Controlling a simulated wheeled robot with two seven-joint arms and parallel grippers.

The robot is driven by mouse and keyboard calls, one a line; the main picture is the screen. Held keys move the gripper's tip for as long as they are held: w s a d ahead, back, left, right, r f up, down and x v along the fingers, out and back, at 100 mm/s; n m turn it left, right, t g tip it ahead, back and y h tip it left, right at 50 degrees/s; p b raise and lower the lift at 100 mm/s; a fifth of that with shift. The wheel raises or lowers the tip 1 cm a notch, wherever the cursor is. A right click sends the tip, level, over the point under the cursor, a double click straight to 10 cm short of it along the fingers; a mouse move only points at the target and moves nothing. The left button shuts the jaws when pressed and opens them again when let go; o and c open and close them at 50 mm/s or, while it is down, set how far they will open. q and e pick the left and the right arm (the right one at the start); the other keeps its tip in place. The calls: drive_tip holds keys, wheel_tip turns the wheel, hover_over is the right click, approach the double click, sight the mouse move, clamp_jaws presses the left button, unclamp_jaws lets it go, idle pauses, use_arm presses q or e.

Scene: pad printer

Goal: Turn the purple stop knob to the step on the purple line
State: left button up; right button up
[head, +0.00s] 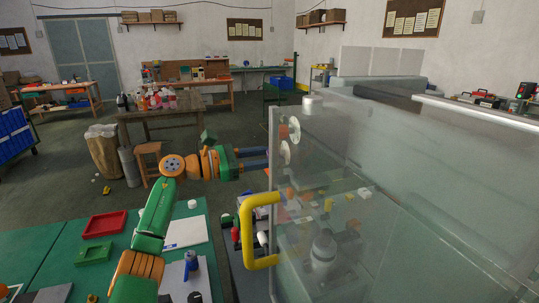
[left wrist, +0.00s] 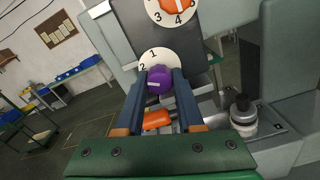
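The purple stop knob (left wrist: 160,79) sits on a white numbered dial (left wrist: 150,57) in the left wrist view. Its white mark points left, below the 2. The purple line is not in sight. My left gripper (left wrist: 159,84) points at the knob, one blue finger on each side of it. The fingers are apart, with the knob at their tips; I cannot tell if they touch it. In the head view the left gripper (head: 267,157) reaches the left edge of the clear guard, and the knob cannot be made out.
An orange knob (left wrist: 175,5) on another dial is above the purple one. An orange part (left wrist: 157,119) lies below, between the fingers. A dark round part (left wrist: 242,107) stands to the right. The yellow handle (head: 247,232) of the clear guard is below my left gripper.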

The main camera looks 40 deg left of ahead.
use_arm(q)
drive_tip(key=shift+r, duration=0.1)
clamp_jaws()
